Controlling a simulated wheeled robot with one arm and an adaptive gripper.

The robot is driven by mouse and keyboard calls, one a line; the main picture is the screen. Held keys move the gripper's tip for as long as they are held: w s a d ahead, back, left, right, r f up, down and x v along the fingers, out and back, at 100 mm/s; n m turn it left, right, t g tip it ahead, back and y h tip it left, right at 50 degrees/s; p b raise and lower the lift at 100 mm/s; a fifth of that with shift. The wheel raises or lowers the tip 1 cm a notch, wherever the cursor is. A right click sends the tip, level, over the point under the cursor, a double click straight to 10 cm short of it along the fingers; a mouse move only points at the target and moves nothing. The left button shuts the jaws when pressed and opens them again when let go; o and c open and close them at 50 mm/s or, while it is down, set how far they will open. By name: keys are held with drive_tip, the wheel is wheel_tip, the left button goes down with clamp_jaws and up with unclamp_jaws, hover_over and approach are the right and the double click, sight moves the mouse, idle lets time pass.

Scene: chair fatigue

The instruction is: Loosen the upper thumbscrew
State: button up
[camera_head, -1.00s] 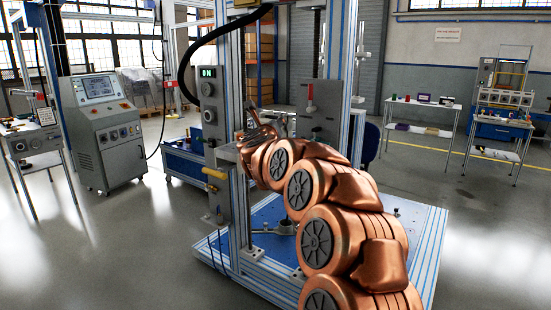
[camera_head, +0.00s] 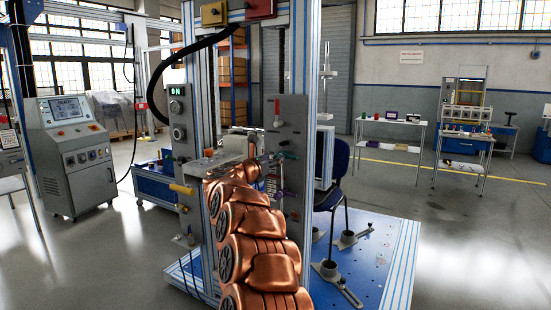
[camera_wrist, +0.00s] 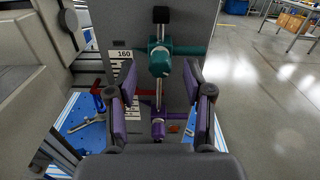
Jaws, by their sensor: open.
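In the wrist view, a grey plate (camera_wrist: 118,20) carries a vertical metal rod with a teal clamp-like fitting (camera_wrist: 160,62), seemingly the upper thumbscrew, and a smaller purple fitting (camera_wrist: 158,130) below it. The head view also shows the teal fitting (camera_head: 287,155) and the purple one (camera_head: 281,194), both small. My gripper (camera_wrist: 160,102) is open, with one purple-padded finger on each side of the rod. The teal fitting appears above and between the fingertips, and I see no contact. In the head view my arm partly hides the gripper (camera_head: 266,168).
A red-handled lever (camera_head: 277,113) stands above on the plate. The frame's aluminium posts (camera_head: 305,60) and a control box with a lit ON display (camera_head: 177,103) are close by. A blue perforated base (camera_head: 385,245) bears low fixtures; a dark chair (camera_head: 338,165) stands behind.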

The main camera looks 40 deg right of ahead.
drive_tip(key=shift+x, duration=1.25)
clamp_jaws()
